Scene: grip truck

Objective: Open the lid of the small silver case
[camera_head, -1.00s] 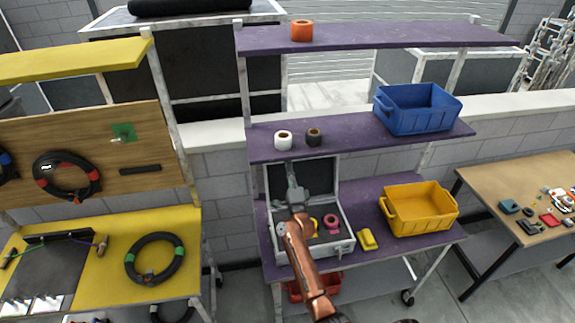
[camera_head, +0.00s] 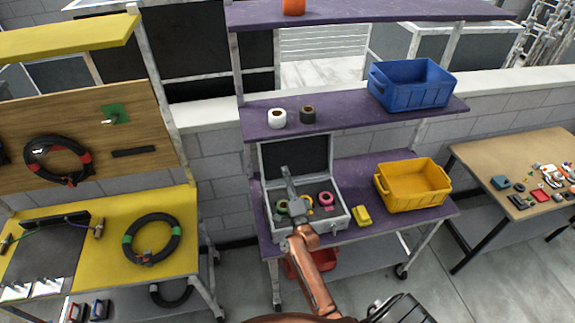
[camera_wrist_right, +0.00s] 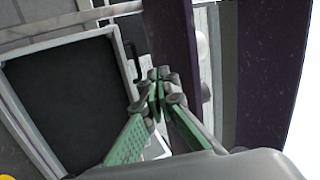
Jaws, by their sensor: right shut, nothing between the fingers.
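The small silver case (camera_head: 329,222) sits on the middle purple shelf with its lid (camera_head: 311,154) standing up, open, and its dark lining facing me. Several coloured tape rolls lie inside, including a pink one (camera_head: 326,198). My right gripper (camera_head: 285,172) is in front of the lid's left part, over the case, and hides some of the contents. It is shut and empty. In the right wrist view the shut green-sided fingers (camera_wrist_right: 157,82) are beside the lid's dark lining (camera_wrist_right: 75,100). Whether they touch the lid is unclear. My left gripper is out of view.
A yellow bin (camera_head: 412,205) and a small yellow item (camera_head: 361,216) are right of the case. Above are a white roll (camera_head: 277,119), a dark roll (camera_head: 307,115) and a blue bin (camera_head: 411,101). A red bin (camera_head: 321,264) is below. A shelf post stands left of the case.

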